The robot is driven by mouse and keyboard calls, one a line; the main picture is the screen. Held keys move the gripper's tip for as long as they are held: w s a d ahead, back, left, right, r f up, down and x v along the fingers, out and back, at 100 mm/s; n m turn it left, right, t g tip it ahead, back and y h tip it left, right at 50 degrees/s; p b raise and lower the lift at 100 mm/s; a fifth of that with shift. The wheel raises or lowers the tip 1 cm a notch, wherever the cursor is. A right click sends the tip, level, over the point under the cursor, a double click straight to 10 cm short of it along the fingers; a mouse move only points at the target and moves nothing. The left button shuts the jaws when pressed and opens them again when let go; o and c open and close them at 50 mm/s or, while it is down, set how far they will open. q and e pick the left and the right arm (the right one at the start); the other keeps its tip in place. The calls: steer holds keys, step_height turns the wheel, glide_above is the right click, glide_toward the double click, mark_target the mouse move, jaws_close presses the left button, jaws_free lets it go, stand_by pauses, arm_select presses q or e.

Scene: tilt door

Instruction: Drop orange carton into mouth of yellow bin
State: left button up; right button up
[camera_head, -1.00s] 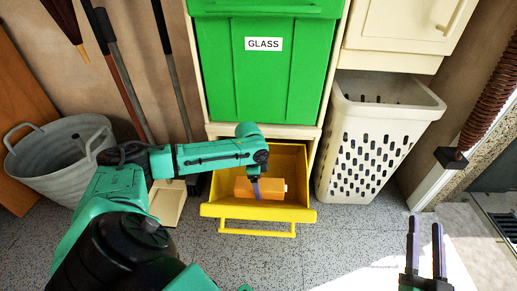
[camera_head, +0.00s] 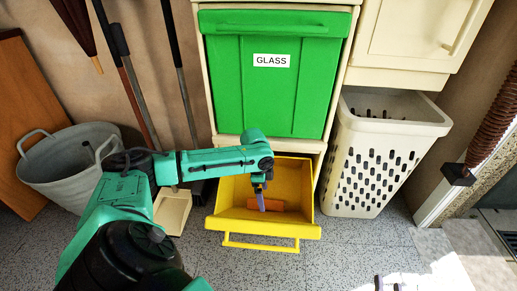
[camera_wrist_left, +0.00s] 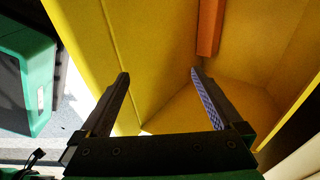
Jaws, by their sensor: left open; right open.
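The orange carton (camera_head: 266,207) lies inside the tilted-out yellow bin (camera_head: 222,221), down behind its front wall, partly hidden by my gripper and the wall. In the left wrist view the carton (camera_wrist_left: 209,27) is at the top, on the bin's inner surface, beyond the fingertips. My left gripper (camera_head: 261,200) is over the bin's mouth. The left wrist view shows its two fingers (camera_wrist_left: 160,75) spread, with nothing between them. My right gripper (camera_head: 387,284) is open and empty at the bottom edge, mostly out of frame, away from the bin.
A green bin labelled GLASS (camera_head: 270,100) stands above the yellow one. A white perforated basket (camera_head: 370,165) is close on the right. A grey metal tub (camera_head: 65,170) and long-handled tools stand left. The floor in front is clear.

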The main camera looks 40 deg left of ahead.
steer(key=s+f+g+p, duration=0.2)
steer(key=s+f+g, duration=0.2)
steer(key=s+f, duration=0.35)
arm_select(q)
step_height(320, 180, up, 12)
steer(key=a+p, duration=0.1)
steer(key=p, duration=0.3)
steer(key=shift+s, duration=0.4)
arm_select(e)
steer(key=shift+g+h, duration=0.3)
steer(key=shift+g, duration=0.1)
steer(key=r, duration=0.4)
steer(key=shift+a+r, duration=0.1)
steer(key=shift+a, duration=0.1)
